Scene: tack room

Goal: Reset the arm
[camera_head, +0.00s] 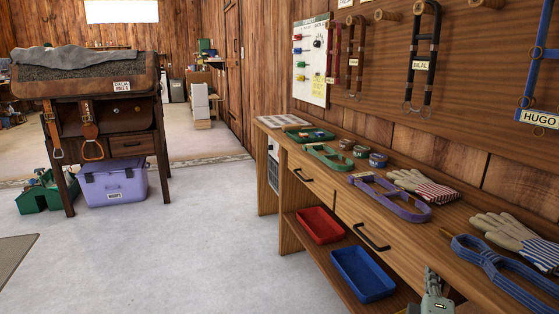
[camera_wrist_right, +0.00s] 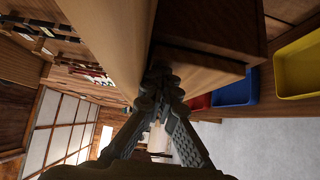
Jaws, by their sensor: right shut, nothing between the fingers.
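My right gripper (camera_head: 432,278) shows at the bottom right of the head view, low by the front of the wooden bench (camera_head: 300,160). In the wrist view my right gripper (camera_wrist_right: 160,84) has its fingertips together with nothing between them. The fingertips appear close to a wooden part of the bench (camera_wrist_right: 205,30); I cannot tell whether they touch it. My left gripper is not in the head view.
A red bin (camera_head: 320,226) and a blue bin (camera_head: 363,273) sit on the lower shelf. Purple and blue straps, gloves (camera_head: 425,187) and small tins lie on the bench top. A saddle stand (camera_head: 130,145) stands left, with a purple cooler (camera_head: 113,187) below. The middle floor is clear.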

